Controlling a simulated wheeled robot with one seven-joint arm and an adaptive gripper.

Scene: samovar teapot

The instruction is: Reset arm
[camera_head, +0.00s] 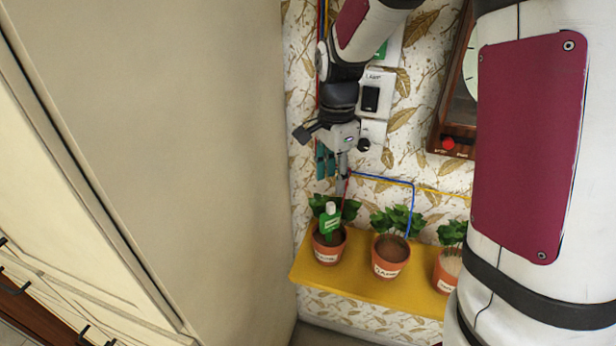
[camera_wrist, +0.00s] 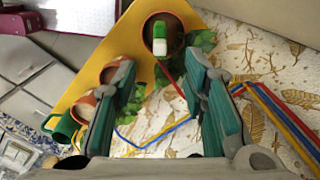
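My gripper (camera_head: 334,172) is in front of the patterned wall, above the left end of a yellow shelf (camera_head: 350,287). In the wrist view my gripper (camera_wrist: 160,62) has its two teal-padded fingers wide apart, with nothing held between them. A small green bottle with a white cap (camera_head: 329,222) stands in the leftmost potted plant (camera_head: 328,254), below the gripper. The bottle (camera_wrist: 161,36) also shows in the wrist view beyond the fingertips, apart from them.
Two more potted plants (camera_head: 390,262) (camera_head: 448,276) stand along the shelf. Red, blue and yellow wires (camera_head: 413,200) run across the wall near my gripper. A switch plate (camera_head: 375,93) and a wooden clock case (camera_head: 455,110) are on the wall. A large beige panel (camera_head: 190,150) stands at left.

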